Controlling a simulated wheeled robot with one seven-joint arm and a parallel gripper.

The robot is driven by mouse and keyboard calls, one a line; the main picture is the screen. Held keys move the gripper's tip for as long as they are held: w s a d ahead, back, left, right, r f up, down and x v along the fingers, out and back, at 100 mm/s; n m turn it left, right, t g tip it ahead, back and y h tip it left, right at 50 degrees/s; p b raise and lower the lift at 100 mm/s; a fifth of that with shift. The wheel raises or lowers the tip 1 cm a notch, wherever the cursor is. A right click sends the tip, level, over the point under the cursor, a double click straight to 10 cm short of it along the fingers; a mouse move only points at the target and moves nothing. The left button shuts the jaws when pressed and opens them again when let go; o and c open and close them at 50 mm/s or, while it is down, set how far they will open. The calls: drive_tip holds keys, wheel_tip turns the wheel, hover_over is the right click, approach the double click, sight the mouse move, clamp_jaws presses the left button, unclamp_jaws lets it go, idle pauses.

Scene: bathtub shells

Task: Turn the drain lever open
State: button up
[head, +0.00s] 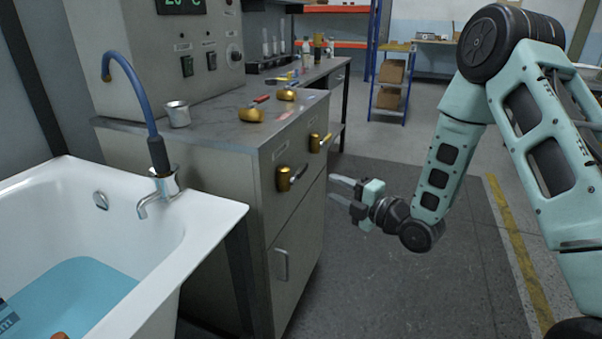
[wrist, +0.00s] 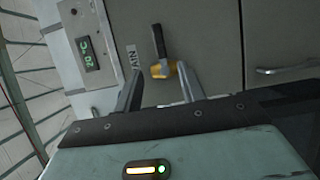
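A brass lever valve with a dark handle (head: 292,177) is mounted on the cabinet's front face. A second brass lever (head: 320,142) sits farther along that face. In the wrist view one brass lever (wrist: 162,68) shows beyond my fingertips, framed between them, its dark handle pointing up in the picture. A label beside it ends in what looks like "AIN"; part may be hidden by a finger. My gripper (head: 332,189) is open and empty, in front of the cabinet and apart from the levers.
The white bathtub (head: 215,205) with blue water stands at left. The grey cabinet (head: 290,225) has a door handle (head: 282,265) below the nearer lever. Two more brass pieces (head: 251,114) (head: 288,94) and a metal cup (head: 177,113) are on top. The floor before it is clear.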

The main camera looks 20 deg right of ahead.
sight(303, 173)
drive_tip(key=x, duration=1.3)
drive_tip(key=shift+s, duration=0.1)
drive_tip(key=shift+c, duration=0.3)
clamp_jaws()
